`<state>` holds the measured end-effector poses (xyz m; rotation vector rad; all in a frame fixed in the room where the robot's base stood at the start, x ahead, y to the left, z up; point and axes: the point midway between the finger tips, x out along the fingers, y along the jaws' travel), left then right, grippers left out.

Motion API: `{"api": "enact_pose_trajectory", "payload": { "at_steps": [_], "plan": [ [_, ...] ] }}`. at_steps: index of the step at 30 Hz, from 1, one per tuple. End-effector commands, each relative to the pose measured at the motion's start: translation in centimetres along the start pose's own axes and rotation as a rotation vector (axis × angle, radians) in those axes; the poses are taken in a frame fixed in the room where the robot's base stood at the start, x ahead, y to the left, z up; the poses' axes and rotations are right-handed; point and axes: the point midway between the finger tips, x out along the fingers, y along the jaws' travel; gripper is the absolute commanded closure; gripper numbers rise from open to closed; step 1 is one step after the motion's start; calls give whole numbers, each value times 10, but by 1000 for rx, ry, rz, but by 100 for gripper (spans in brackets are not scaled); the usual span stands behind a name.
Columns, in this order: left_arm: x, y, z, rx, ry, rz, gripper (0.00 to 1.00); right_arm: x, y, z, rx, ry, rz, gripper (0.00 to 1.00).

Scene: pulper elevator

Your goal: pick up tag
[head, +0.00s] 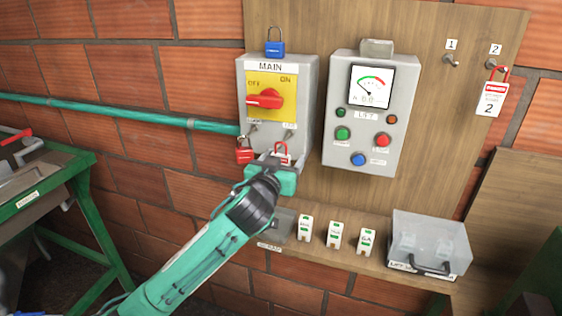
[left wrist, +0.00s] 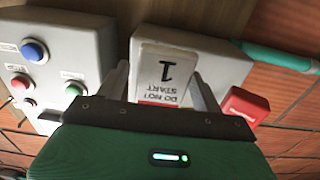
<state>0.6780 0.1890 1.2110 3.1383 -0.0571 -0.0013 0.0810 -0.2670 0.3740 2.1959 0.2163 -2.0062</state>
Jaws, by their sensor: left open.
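The tag (left wrist: 163,72) is white and reads "DO NOT START 1", upside down in the left wrist view. In the head view the tag (head: 282,149) hangs at the lower right of the MAIN box, partly hidden by my gripper. My left gripper (head: 272,163) is just below the MAIN box. In the left wrist view my left gripper (left wrist: 161,78) is open, with one finger on each side of the tag and a gap showing at both sides. A second tag (head: 489,100), marked 2, hangs on the hook at the upper right. My right gripper is not in view.
The MAIN box (head: 305,85) has a red switch handle (head: 265,98). A red padlock (head: 245,156) hangs left of the gripper, and a blue padlock (head: 275,48) is on top. The LIFT box (head: 345,125) stands right. A shelf below holds several small labelled blocks and a clear box (head: 430,240).

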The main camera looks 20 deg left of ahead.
Motion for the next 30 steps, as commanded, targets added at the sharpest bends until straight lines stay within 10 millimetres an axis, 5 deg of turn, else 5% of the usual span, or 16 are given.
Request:
{"api": "enact_pose_trajectory", "payload": {
  "at_steps": [7, 15, 30],
  "plan": [
    [2, 0, 1, 0, 0, 1, 33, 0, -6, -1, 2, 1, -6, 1],
    [2, 0, 0, 0, 0, 1, 80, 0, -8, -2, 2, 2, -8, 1],
    [2, 0, -11, -1, 0, 1, 81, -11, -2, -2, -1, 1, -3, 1]
  ]
}}
